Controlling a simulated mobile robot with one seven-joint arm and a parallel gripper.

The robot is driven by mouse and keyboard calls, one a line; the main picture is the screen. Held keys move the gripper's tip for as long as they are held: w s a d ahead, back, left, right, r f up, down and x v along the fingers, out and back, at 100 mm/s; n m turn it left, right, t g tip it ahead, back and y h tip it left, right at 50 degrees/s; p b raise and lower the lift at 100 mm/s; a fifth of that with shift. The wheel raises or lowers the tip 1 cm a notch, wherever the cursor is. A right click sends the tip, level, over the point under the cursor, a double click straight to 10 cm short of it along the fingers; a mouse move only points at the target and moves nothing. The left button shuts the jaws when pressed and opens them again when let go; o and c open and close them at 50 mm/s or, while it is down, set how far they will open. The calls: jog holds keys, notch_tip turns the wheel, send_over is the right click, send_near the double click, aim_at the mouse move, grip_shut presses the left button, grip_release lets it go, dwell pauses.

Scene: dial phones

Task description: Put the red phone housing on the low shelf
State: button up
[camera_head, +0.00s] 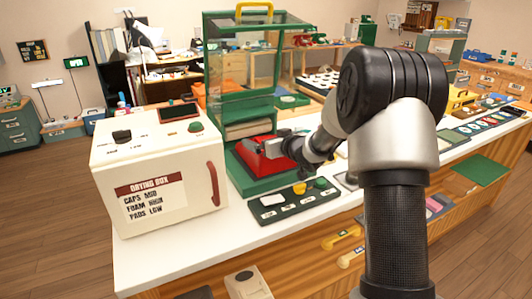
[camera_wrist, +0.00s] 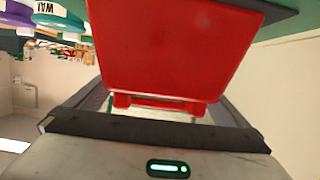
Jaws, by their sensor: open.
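The red phone housing (camera_head: 258,157) sits at the foot of the green glazed cabinet (camera_head: 213,85) on the white bench, partly hidden by my gripper. My gripper (camera_head: 284,150) reaches to its right side from the right. In the wrist view the red housing (camera_wrist: 180,50) fills the upper middle, close in front of my gripper (camera_wrist: 160,105). The jaws are open, with dark fingers to either side; whether they touch the housing I cannot tell. A ledge (camera_head: 249,129) shows inside the cabinet above the housing; I cannot tell whether it is the low shelf.
A white drying box (camera_head: 155,165) stands close on the left. A dark green tray (camera_head: 292,203) with small parts lies in front of the cabinet. Yellow handsets (camera_head: 342,240) sit below the bench's front edge. Free bench top (camera_head: 215,235) shows in front of the drying box.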

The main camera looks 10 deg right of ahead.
jog(key=shift+r, duration=0.1)
jog(key=c, duration=1)
